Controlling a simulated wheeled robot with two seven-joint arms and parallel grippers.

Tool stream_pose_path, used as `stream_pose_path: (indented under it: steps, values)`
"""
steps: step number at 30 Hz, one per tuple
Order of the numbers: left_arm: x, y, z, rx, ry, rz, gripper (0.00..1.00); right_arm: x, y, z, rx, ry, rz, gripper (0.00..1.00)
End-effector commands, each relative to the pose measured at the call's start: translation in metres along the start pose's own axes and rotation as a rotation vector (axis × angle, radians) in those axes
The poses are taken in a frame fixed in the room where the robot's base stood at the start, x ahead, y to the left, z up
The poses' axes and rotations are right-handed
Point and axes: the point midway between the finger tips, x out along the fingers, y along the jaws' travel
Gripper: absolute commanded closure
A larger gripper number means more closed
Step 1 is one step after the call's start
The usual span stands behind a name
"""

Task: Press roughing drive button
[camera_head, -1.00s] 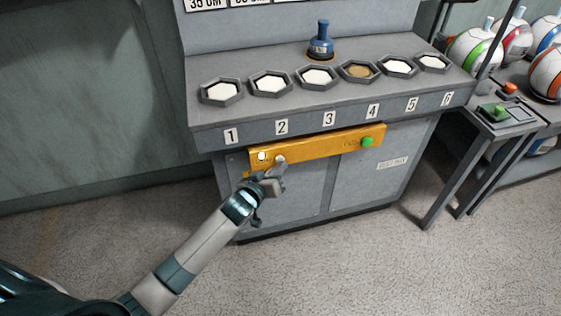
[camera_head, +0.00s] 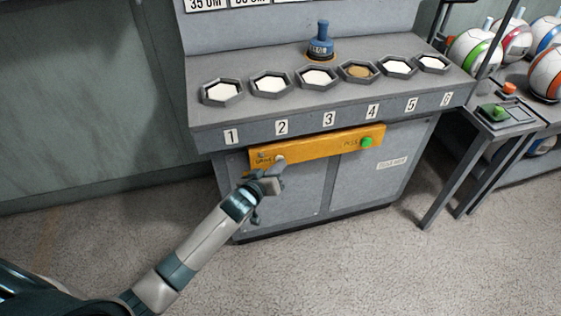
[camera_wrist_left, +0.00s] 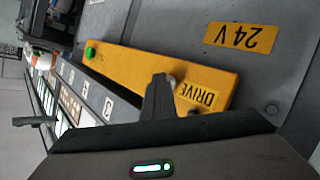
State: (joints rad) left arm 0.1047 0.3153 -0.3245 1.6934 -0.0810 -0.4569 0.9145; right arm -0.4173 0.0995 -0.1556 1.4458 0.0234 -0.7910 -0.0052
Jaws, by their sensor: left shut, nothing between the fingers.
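A yellow bar panel (camera_head: 320,147) is mounted on the front of the grey machine below the numbered hex cups. A DRIVE label (camera_wrist_left: 199,95) is at one end of it, at the left in the head view. A pale grey round button (camera_head: 280,159) sits beside that label; in the wrist view it is partly hidden behind my finger. A green button (camera_head: 367,142) is at the panel's right end and also shows in the wrist view (camera_wrist_left: 91,52). My left gripper (camera_head: 277,170) is shut and empty, its tip at the pale button; contact is unclear. My right gripper is out of view.
A 24 V label (camera_wrist_left: 240,37) is on the machine front near the panel. A blue-handled stamp (camera_head: 320,42) stands on the machine top behind several hex cups. A small stand (camera_head: 500,115) with orange and green buttons and a rack of balls are at right. Floor in front is clear.

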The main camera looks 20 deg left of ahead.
Motion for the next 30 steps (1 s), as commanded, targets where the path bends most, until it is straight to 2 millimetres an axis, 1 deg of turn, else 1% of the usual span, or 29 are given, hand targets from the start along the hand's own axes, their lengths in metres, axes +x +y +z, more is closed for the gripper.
stream_pose_path:
  steps: [1, 3, 12, 23, 30]
  values:
    - [0.001, -0.001, -0.004, 0.002, 0.006, -0.001, 1.00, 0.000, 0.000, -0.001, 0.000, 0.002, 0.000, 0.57]
    - [0.000, 0.000, -0.004, 0.002, 0.006, -0.001, 1.00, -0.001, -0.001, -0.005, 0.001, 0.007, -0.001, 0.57]
    - [-0.005, 0.003, -0.001, 0.001, 0.004, -0.002, 1.00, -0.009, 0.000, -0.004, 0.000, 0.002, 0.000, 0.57]
    - [-0.006, 0.004, 0.002, 0.001, 0.003, -0.001, 1.00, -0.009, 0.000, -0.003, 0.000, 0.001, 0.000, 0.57]
    - [-0.015, 0.011, 0.009, -0.001, 0.001, 0.000, 1.00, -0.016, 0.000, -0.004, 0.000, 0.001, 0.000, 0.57]
